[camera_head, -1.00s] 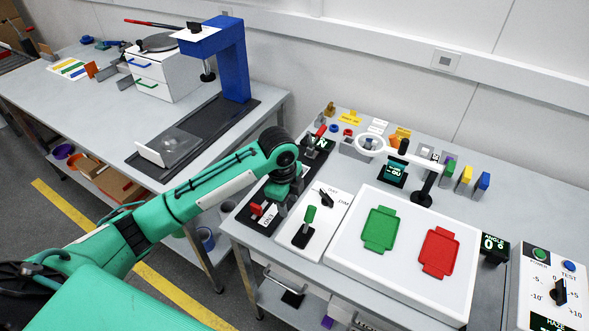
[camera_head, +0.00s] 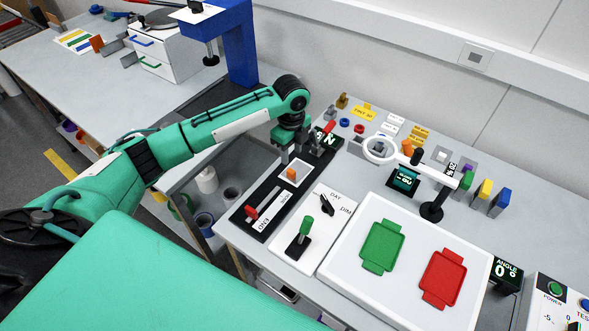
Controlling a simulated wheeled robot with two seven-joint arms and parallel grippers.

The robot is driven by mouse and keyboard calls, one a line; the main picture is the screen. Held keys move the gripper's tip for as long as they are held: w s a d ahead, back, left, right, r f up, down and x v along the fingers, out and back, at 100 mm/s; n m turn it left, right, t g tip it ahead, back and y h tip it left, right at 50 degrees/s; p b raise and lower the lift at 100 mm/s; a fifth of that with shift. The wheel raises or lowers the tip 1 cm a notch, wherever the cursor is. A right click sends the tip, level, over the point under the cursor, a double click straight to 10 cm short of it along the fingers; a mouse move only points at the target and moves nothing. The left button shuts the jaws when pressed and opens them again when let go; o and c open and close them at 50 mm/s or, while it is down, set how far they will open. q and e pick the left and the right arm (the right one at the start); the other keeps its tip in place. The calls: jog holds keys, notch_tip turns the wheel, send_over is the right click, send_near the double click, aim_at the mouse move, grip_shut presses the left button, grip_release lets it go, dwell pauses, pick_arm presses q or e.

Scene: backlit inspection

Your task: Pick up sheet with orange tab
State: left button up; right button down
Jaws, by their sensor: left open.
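A small white sheet with an orange tab (camera_head: 291,173) lies on the black panel at the left part of the right-hand table. My left gripper (camera_head: 290,158) is open, fingers pointing down, just behind the orange tab in the picture. I cannot tell its exact height above the panel, and I see nothing between the fingers. My right gripper is not in view.
A black panel with a red-knobbed slider (camera_head: 251,213) lies in front of the sheet. A white switch plate with a green lever (camera_head: 306,226) is beside it. A white lightbox (camera_head: 347,249) bears green and red shapes. A ring magnifier (camera_head: 380,149) stands behind it.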

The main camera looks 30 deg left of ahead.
aim_at(289, 170)
pick_arm(q)
jog(key=shift+f, duration=0.7)
jog(key=shift+w+f, duration=0.1)
jog(key=shift+f, duration=0.25)
jog(key=shift+f+p, duration=0.5)
jog(key=f, duration=0.1)
jog(key=f+p, duration=0.1)
jog(key=f, duration=0.1)
jog(key=shift+s+a+f, duration=0.25)
jog(key=shift+s+f, duration=0.1)
jog(key=shift+s, duration=0.05)
jog(key=shift+f+p, duration=0.3)
jog(key=shift+f, duration=0.1)
grip_shut()
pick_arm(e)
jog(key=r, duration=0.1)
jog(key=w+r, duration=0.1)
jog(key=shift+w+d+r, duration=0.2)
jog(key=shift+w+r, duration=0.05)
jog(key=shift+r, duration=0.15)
